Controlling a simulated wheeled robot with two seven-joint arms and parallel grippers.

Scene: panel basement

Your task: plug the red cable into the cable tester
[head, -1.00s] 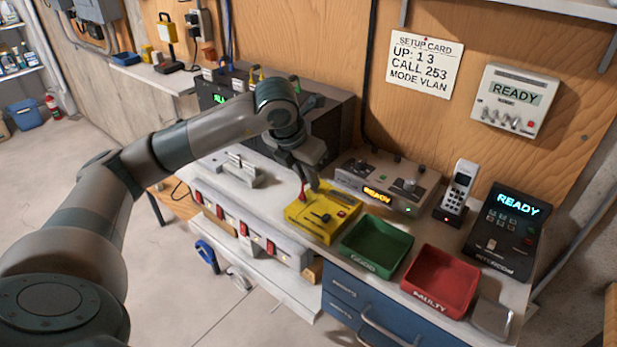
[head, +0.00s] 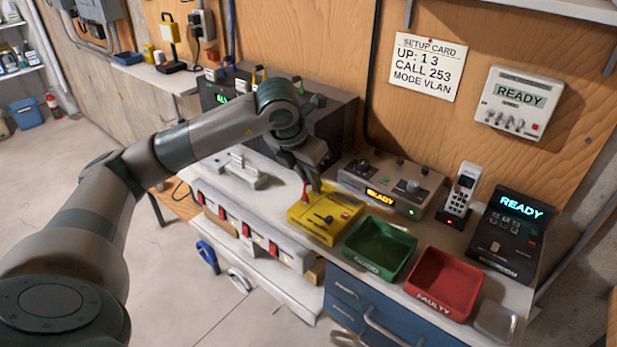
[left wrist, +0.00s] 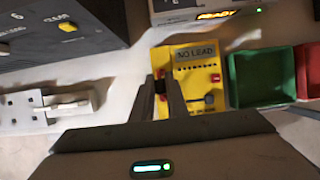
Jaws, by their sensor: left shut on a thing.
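The yellow cable tester (head: 338,214) lies on the bench in front of the grey box with the orange display. In the left wrist view the tester (left wrist: 212,102) shows "NO LEAD" on its screen. My left gripper (head: 313,186) is at the tester's left rear part, fingers pointing down. A small red piece (head: 305,196), which looks like the red cable's end, shows at its fingertips. In the left wrist view the gripper (left wrist: 162,84) is shut on a small dark-looking part. I cannot tell whether the plug touches a socket. My right gripper is not in view.
A green tray (head: 381,249) and a red tray (head: 443,282) stand right of the tester. A power strip (head: 250,232) runs along the bench's front. A grey device (head: 240,170) lies to the left. A handset (head: 462,190) and intercom (head: 508,232) stand at right.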

